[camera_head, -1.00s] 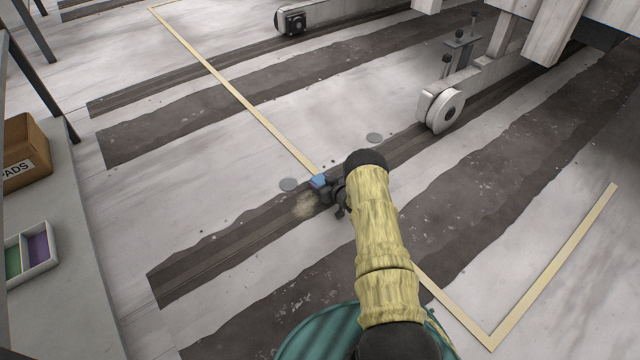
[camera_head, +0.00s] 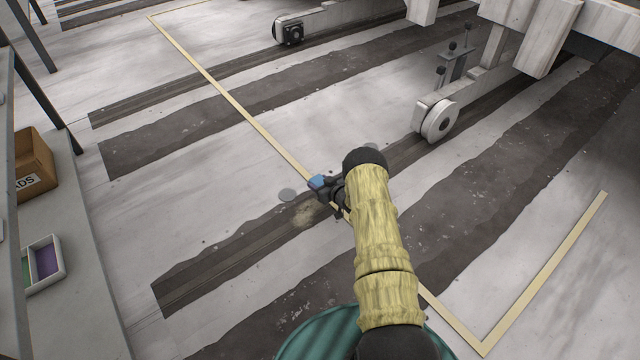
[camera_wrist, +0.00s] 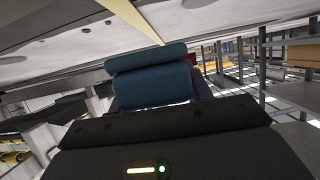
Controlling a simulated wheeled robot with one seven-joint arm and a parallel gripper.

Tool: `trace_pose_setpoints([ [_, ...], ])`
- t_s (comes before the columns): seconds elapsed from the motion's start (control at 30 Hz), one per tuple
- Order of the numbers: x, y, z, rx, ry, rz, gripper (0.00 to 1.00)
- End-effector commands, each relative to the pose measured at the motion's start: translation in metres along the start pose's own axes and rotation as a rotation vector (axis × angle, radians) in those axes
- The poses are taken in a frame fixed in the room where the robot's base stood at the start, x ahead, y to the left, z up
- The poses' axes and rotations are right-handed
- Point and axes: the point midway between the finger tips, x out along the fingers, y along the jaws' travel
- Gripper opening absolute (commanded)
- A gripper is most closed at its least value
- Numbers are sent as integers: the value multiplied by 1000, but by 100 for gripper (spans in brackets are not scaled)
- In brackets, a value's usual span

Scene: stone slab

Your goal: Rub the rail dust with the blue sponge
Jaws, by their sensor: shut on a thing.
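The blue sponge (camera_head: 317,182) is a small block at the end of my arm in the head view. My gripper (camera_head: 325,189) is shut on it. The sponge also shows large in the wrist view (camera_wrist: 152,82), jutting out past the dark gripper body. The rail dust (camera_head: 303,214) is a pale tan patch on the dark rail strip (camera_head: 215,262), just below and left of the gripper in the head view. The sponge appears beyond the patch and apart from it; whether it touches the slab or rail is unclear. Part of the rail is hidden behind my arm.
A white wheel (camera_head: 439,121) on a beam stands on the same rail, up and right. A yellow line (camera_head: 235,104) crosses the floor. A bench at left holds a cardboard box (camera_head: 33,165) and a tray (camera_head: 60,262) of coloured pads.

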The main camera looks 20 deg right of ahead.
Motion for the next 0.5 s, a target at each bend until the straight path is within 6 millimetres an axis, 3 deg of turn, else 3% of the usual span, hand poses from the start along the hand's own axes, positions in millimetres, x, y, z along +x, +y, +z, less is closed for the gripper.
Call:
trace_pose_setpoints([
  [0.2,0,0,-2,0,1,0,28],
  [0.5,-10,0,-24,0,1,0,28],
])
